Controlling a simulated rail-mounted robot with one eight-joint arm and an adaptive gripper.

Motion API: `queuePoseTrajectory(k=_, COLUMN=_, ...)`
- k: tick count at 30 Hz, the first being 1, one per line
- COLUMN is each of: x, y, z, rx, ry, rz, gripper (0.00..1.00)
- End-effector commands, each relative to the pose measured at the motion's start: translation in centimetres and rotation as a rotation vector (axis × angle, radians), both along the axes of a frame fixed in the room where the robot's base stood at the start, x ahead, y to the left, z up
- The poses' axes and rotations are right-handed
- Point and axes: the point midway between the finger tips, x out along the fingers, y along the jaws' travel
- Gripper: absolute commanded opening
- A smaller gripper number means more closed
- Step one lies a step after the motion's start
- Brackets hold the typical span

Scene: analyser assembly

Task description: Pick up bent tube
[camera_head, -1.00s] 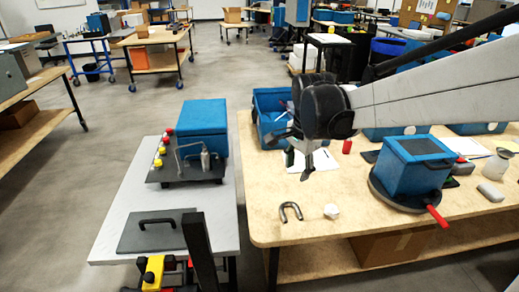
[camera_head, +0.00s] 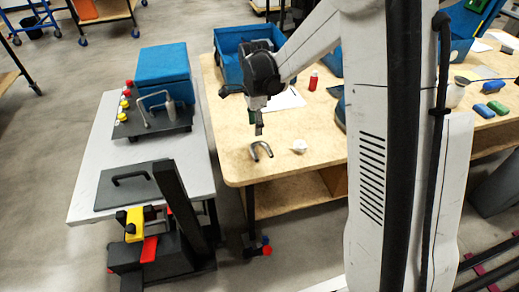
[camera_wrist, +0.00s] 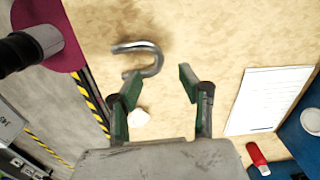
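The bent tube (camera_head: 268,150) is a grey metal U lying flat near the front left corner of the wooden table (camera_head: 235,165). In the wrist view the bent tube (camera_wrist: 157,55) lies just ahead of the fingertips, slightly left of the middle, with its bend to the right. My gripper (camera_head: 258,128) hangs above the table close to the tube, fingers pointing down. In the wrist view my gripper (camera_wrist: 158,84) is open, its two green-padded fingers apart with nothing between them. The tube is apart from the fingers.
A small white piece (camera_head: 299,146) lies right of the tube. A blue bin (camera_head: 228,68), a white sheet (camera_head: 287,99) and a red bottle (camera_head: 313,81) are farther back. A grey side table (camera_head: 85,190) stands left, across a gap, carrying a blue box (camera_head: 163,66).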

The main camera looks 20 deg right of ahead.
Motion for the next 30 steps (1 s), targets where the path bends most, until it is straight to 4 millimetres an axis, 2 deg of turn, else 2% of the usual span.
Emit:
queuePoseTrajectory(k=3, x=0.0, y=0.0, z=-1.5, rx=0.0, ry=0.0, rz=0.0, gripper=0.38)
queuePoseTrajectory(k=11, x=-0.1, y=-0.2, z=-3.2, rx=0.0, ry=0.0, rz=0.0, gripper=0.38)
queuePoseTrajectory(k=19, x=-0.3, y=-0.5, z=-6.7, rx=0.0, ry=-0.001, rz=0.001, gripper=0.38)
queuePoseTrajectory(k=29, x=-0.4, y=-0.5, z=-7.4, rx=0.0, ry=-0.001, rz=0.001, gripper=0.38)
queuePoseTrajectory(k=30, x=-0.4, y=-0.5, z=-7.3, rx=0.0, ry=-0.001, rz=0.001, gripper=0.34)
